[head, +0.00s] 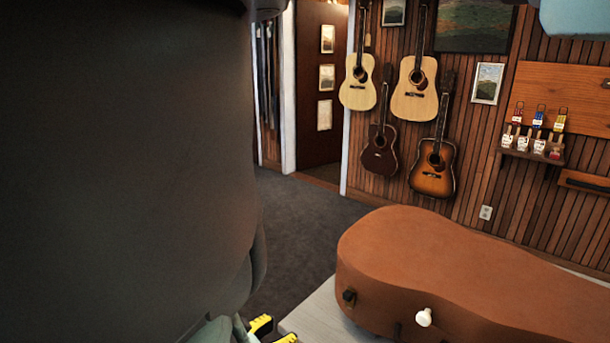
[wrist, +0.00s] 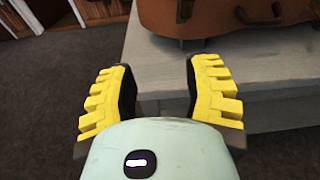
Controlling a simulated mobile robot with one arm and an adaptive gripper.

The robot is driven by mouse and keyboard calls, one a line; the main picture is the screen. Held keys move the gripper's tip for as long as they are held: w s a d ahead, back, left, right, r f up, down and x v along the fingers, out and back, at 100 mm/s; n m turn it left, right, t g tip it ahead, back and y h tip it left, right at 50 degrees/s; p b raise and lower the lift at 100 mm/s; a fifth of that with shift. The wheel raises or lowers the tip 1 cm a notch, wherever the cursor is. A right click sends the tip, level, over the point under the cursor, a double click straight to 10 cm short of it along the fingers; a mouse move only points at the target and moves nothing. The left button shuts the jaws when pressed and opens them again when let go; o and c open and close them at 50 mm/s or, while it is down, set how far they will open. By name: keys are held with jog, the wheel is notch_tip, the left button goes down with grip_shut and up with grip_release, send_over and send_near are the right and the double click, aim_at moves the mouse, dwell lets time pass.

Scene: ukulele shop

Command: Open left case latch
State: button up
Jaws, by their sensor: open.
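The brown instrument case (head: 450,262) lies closed on a pale table (head: 325,312). On its near side I see a black latch (head: 349,297) at the left, a white knob-like piece (head: 424,317) and a dark fitting (head: 397,330) low beside it. In the wrist view the case (wrist: 225,18) shows at the top right, with a dark latch (wrist: 184,10) on its side. My gripper (wrist: 160,68) is open and empty, its yellow fingers apart in front of the table edge, short of the case. In the head view only its yellow tips (head: 273,331) show at the bottom.
My own dark arm link hides the left of the head view. Dark carpet (head: 305,235) lies open left of the table. The table's front edge (wrist: 250,108) is close to my fingers.

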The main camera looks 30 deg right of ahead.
jog(key=d+h, duration=0.1)
jog(key=d, duration=0.5)
jog(key=d+r+g+h+b, duration=0.1)
jog(key=d, duration=0.5)
jog(key=w+d+g, duration=0.1)
jog(key=d, duration=0.4)
jog(key=shift+d+r+m+h, duration=0.25)
jog(key=shift+d+m+h, duration=0.05)
jog(key=shift+d+h, duration=0.1)
grip_shut()
